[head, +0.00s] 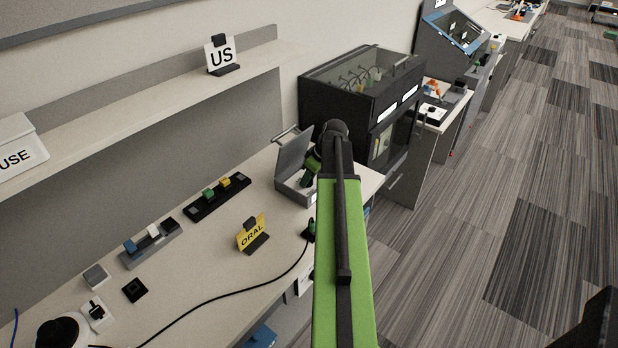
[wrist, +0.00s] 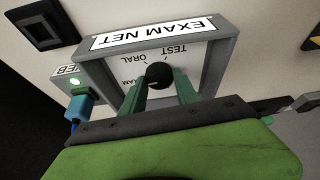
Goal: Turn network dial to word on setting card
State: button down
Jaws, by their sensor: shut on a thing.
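The network dial is a black round knob (wrist: 158,74) on a grey-framed panel (wrist: 104,73) labelled EXAM NET, upside down in the wrist view. TEST and ORAL are printed around the knob, with a partly hidden word ending in AM. My gripper (wrist: 162,88) has its two green fingers on either side of the knob, shut on it. I cannot tell which word the knob points to. In the head view the yellow setting card (head: 252,233) reads ORAL and stands on the desk in a black holder.
A small box (wrist: 75,80) marked EB, with a green light and blue plug (wrist: 80,108), sits beside the panel. An open grey case (head: 296,170) and a black cable (head: 215,299) are on the desk.

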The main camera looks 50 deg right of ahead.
jog(key=m+h, duration=0.1)
jog(key=m, duration=0.2)
jog(key=m+h, duration=0.1)
jog(key=m, duration=0.1)
jog(key=shift+a+m, duration=0.2)
jog(key=shift+m, duration=0.2)
jog(key=m+h, duration=0.1)
jog(key=m, duration=0.1)
jog(key=m+g+h, duration=0.1)
jog(key=m, duration=0.1)
jog(key=shift+w+m, duration=0.1)
jog(key=shift+m, duration=0.3)
jog(key=c, duration=0.9)
grip_release()
